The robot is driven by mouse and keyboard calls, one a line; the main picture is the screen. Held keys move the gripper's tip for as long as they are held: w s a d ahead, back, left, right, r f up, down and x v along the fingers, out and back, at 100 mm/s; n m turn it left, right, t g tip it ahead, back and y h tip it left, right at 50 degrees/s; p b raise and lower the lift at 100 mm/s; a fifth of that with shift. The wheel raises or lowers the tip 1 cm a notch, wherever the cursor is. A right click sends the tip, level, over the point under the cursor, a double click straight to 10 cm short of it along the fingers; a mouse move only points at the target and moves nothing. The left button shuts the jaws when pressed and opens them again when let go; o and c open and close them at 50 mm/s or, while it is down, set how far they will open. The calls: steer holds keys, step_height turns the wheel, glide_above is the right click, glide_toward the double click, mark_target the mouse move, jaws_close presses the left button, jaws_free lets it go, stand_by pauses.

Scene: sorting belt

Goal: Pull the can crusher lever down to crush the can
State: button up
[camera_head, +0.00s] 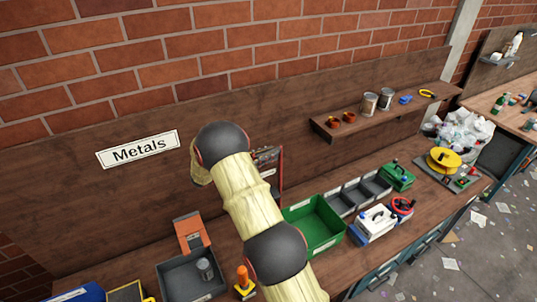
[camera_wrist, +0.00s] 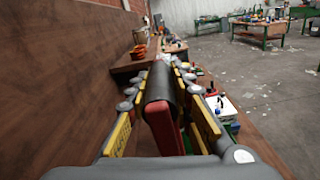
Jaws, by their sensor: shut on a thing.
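The can crusher (camera_head: 268,163), with a red edge, shows in part against the wooden back panel in the head view. My arm hides most of it. In the wrist view its lever has a black grip (camera_wrist: 160,88) on a red bar (camera_wrist: 166,132). My gripper (camera_wrist: 164,84) is shut on the lever, with its yellow-padded fingers on both sides of the grip. The gripper is hidden behind my arm in the head view. No can inside the crusher can be seen. A grey metal can (camera_head: 205,270) stands in a grey bin (camera_head: 173,283) on the bench.
A green bin (camera_head: 318,228) and small grey bins (camera_head: 352,195) stand right of my arm. A shelf (camera_head: 330,133) holds cans and copper-coloured pieces. A "Metals" sign (camera_head: 138,148) is on the panel. An orange piece (camera_head: 190,232) stands behind the grey bin.

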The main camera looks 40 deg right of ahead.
jaws_close()
steer(key=shift+s+a+b, duration=0.15)
steer(key=shift+s+b, duration=0.15)
steer(key=shift+s, duration=0.25)
steer(key=s+a+f+m+b, duration=0.25)
steer(key=s+b, duration=0.25)
steer(key=s, duration=0.3)
steer(key=s+a+f+m+b, duration=0.1)
steer(key=s+f+m+b, duration=0.2)
steer(key=s, duration=0.5)
steer(key=s+a+f+m+b, duration=0.3)
steer(key=s+f+m+b, duration=0.3)
steer(key=s+f+b, duration=0.7)
steer(key=shift+s+a+b, duration=0.3)
steer(key=shift+s+b, duration=0.15)
steer(key=shift+b, duration=1.15)
steer(key=shift+f, duration=0.1)
steer(key=o, duration=0.9)
jaws_free()
steer(key=shift+a, duration=0.1)
